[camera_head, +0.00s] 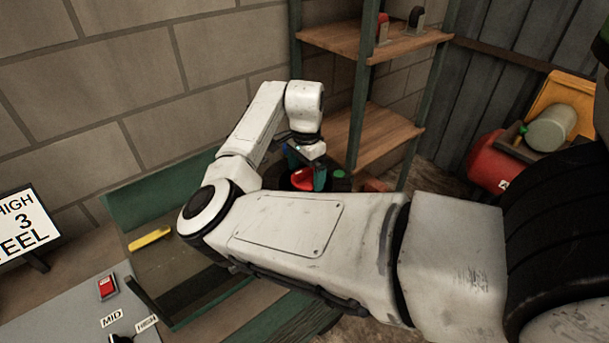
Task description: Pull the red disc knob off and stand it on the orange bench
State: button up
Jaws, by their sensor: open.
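The red disc knob (303,181) shows as a small red shape at the middle of the view, in front of a dark rounded body. My gripper (306,173), with teal fingers, points down at it and is open. One finger is beside the right edge of the red shape; the other is partly hidden behind it or to its left. I cannot tell whether they touch it. My forearm covers the area just below. I cannot pick out the orange bench for certain; an orange-yellow panel (570,92) stands at the far right.
A green-framed machine (160,200) with a yellow bar (150,238) lies left of my arm. A control panel (70,312) with a red switch is at lower left. A wooden shelf unit (380,130) stands behind the gripper. A red tank (495,163) is at right.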

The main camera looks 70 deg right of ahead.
aim_at(306, 168)
jog(key=shift+c, duration=0.4)
jog(key=c, duration=1.1)
jog(key=shift+r+p, duration=3.05)
jog(key=shift+p, duration=0.1)
jog(key=shift+c, duration=0.2)
jog(key=shift+f, duration=0.1)
